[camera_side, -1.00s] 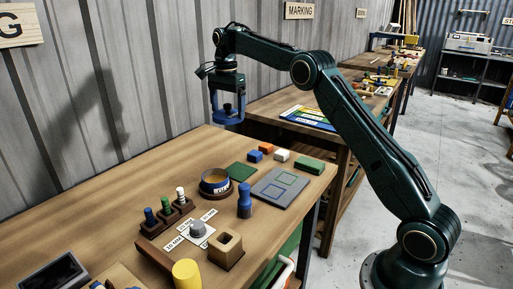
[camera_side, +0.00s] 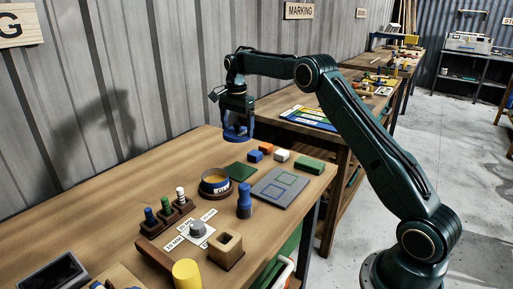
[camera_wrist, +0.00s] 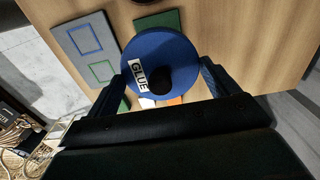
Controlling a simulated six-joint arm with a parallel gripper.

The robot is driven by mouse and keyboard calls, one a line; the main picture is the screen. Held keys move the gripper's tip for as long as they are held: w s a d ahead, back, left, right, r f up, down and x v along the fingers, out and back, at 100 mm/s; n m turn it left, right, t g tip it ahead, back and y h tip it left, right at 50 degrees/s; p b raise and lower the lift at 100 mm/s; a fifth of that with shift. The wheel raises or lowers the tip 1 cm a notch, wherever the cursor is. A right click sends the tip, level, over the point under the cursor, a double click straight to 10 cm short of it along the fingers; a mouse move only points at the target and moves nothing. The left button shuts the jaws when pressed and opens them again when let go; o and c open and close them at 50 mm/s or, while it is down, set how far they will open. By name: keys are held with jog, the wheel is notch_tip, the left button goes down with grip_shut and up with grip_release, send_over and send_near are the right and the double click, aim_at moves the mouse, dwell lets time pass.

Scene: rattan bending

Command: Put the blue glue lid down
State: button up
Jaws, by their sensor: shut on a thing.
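The blue glue lid (camera_wrist: 158,48) is a round disc with a white GLUE label and a dark knob. In the wrist view it sits between the two fingers of my gripper (camera_wrist: 170,82), which is shut on it. In the side view, my gripper (camera_side: 238,126) holds the lid (camera_side: 237,137) above the far end of the wooden bench, apart from the bench top.
A grey board (camera_side: 280,185) with outlined squares lies to the right. Blue, orange and white blocks (camera_side: 267,149) and a green block (camera_side: 308,165) line the bench's right edge. A blue stamp-like piece (camera_side: 244,203) stands near the pot. Bare wood lies left of the mat.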

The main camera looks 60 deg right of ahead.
notch_tip(320, 180, down, 8)
dwell(0.4)
jog(key=shift+f, duration=2.8)
jog(key=shift+f, duration=0.1)
jog(key=o, duration=0.8)
jog(key=shift+c, duration=0.2)
notch_tip(320, 180, up, 12)
jog(key=shift+r, duration=0.1)
